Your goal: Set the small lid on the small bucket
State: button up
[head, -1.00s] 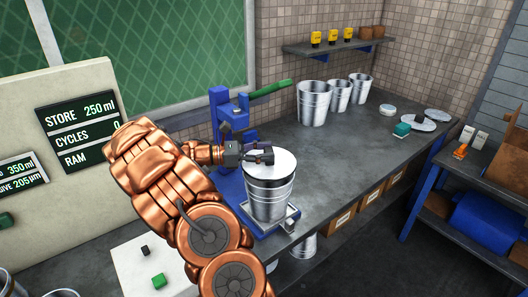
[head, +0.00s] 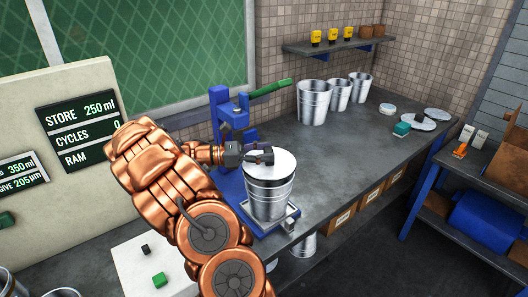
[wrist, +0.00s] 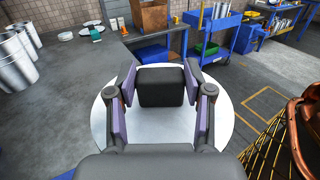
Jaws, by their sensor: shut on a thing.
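A shiny metal bucket (head: 269,198) stands upright on the blue press at the bench's front edge. A pale round lid (head: 284,160) lies level over its mouth. The lid looks to be at the rim, but I cannot tell whether it is fully seated. In the wrist view the lid (wrist: 165,126) has a dark block-shaped handle (wrist: 161,87). My gripper (head: 262,155) is above the lid, with its fingers shut on that handle. The bucket is hidden under the lid in the wrist view.
A blue press (head: 222,118) with a green lever (head: 270,88) stands behind the bucket. Three metal buckets (head: 313,103) stand at the back of the bench. Loose discs (head: 418,123) and a teal block (head: 401,129) lie at the far right. The bench between is clear.

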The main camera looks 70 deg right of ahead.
jog(key=shift+f+b, duration=0.45)
jog(key=shift+f, duration=0.7)
jog(key=o, duration=1.3)
jog(key=v, duration=1.2)
jog(key=s+a+m+t+y, duration=0.2)
jog(key=s+a+t+y, duration=0.1)
jog(key=a, duration=1.1)
jog(key=s+a+f+m+t+y, duration=0.1)
jog(key=s+a+t, duration=0.5)
jog(key=a, duration=0.8)
jog(key=s+a+f+m+t+y, duration=0.1)
jog(key=s+a+m+t+y, duration=0.2)
jog(key=a, duration=1.1)
jog(key=shift+s+a+t+y, duration=0.2)
jog(key=shift+s+t+y, duration=0.6)
jog(key=shift+s+y, duration=0.35)
